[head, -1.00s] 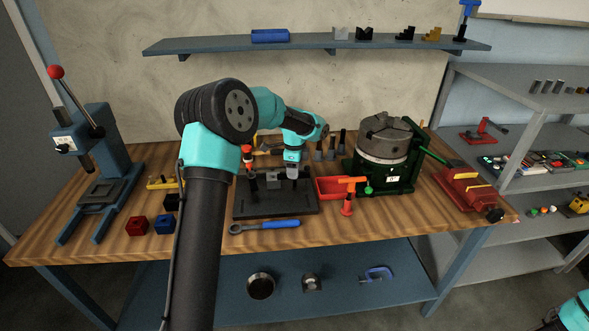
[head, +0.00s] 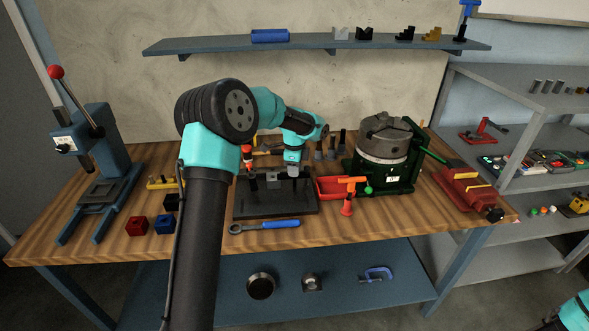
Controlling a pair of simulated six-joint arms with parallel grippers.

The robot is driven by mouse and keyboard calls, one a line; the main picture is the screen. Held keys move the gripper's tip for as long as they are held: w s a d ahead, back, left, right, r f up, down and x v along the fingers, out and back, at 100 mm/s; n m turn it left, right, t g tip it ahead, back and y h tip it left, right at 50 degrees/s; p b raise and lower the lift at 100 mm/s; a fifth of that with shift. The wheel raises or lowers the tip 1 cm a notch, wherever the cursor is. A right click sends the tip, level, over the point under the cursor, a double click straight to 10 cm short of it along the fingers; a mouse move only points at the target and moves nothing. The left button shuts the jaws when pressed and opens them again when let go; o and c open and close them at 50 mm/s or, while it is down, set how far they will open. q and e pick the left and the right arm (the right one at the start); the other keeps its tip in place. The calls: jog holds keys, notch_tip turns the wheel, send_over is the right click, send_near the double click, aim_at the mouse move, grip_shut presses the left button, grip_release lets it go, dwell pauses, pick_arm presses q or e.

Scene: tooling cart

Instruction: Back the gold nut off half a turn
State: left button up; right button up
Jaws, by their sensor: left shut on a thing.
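A black fixture plate (head: 275,208) with upright studs and a grey block (head: 272,180) sits mid-bench. My left gripper (head: 293,172) points down over the back right part of this plate, at one of its studs. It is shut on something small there. The gold nut itself cannot be made out; the jaws hide what they hold, and its place at the stud fits the nut. My right gripper is out of view; only a bit of my right arm shows at the bottom right corner.
A blue-handled wrench (head: 265,226) lies in front of the plate. A red bin (head: 332,188) and an orange-red T-shaped tool (head: 347,196) stand close on its right. A green-based chuck (head: 384,158) is farther right. Red, blue and black cubes lie at left.

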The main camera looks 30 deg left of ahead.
pick_arm(q)
jog(key=shift+n, duration=0.3)
jog(key=n, duration=0.8)
dwell(0.4)
jog(key=o, duration=0.9)
jog(key=shift+r, duration=0.15)
notch_tip(320, 180, up, 17)
jog(key=shift+r, duration=0.1)
